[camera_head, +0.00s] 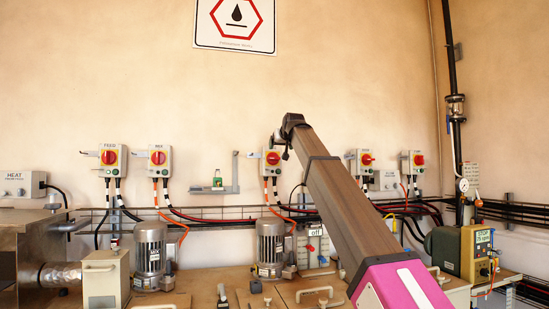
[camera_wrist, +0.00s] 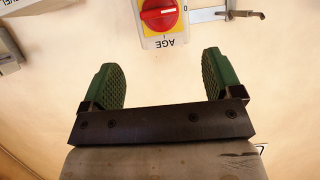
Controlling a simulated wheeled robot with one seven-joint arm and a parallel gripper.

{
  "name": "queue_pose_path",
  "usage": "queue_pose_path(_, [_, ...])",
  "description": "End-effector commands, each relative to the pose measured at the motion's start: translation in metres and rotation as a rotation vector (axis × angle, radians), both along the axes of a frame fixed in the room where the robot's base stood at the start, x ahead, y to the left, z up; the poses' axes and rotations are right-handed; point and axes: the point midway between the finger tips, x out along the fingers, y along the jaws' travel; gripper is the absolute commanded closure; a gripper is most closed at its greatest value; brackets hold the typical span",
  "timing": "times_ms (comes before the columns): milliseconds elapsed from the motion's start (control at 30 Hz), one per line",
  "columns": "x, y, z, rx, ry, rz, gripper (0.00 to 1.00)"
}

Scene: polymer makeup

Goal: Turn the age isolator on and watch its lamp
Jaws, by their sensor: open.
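The AGE isolator is a grey box with a yellow plate and a red rotary knob (camera_wrist: 158,15). It shows upside down at the top of the wrist view, cut off by the edge. The knob's bar lies roughly level, in line with a "0" mark at the right. In the head view it appears to be the third isolator (camera_head: 272,158), just left of my arm's end. My gripper (camera_wrist: 164,75) is open and empty, its green pads wide apart, with the isolator beyond them and not between them.
Similar isolators (camera_head: 108,158) (camera_head: 158,160) stand to the left and others (camera_head: 365,160) (camera_head: 412,160) to the right. A metal bracket (camera_head: 214,189) juts from the wall beside the AGE isolator. Motors (camera_head: 150,253) (camera_head: 270,245), cables and a bench lie below.

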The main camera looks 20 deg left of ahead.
Motion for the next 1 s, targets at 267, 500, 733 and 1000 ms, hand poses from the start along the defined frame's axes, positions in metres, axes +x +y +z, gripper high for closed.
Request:
queue_pose_path(267, [0.019,0.012,-0.007,0.000,0.000,0.000,0.15])
queue_pose_path(500, [0.053,0.032,-0.023,-0.001,0.001,-0.001,0.15])
queue_pose_path(733, [0.079,0.048,-0.037,0.000,0.000,-0.001,0.15])
queue_pose_path(1000, [0.084,0.051,-0.041,0.000,0.000,-0.001,0.15])
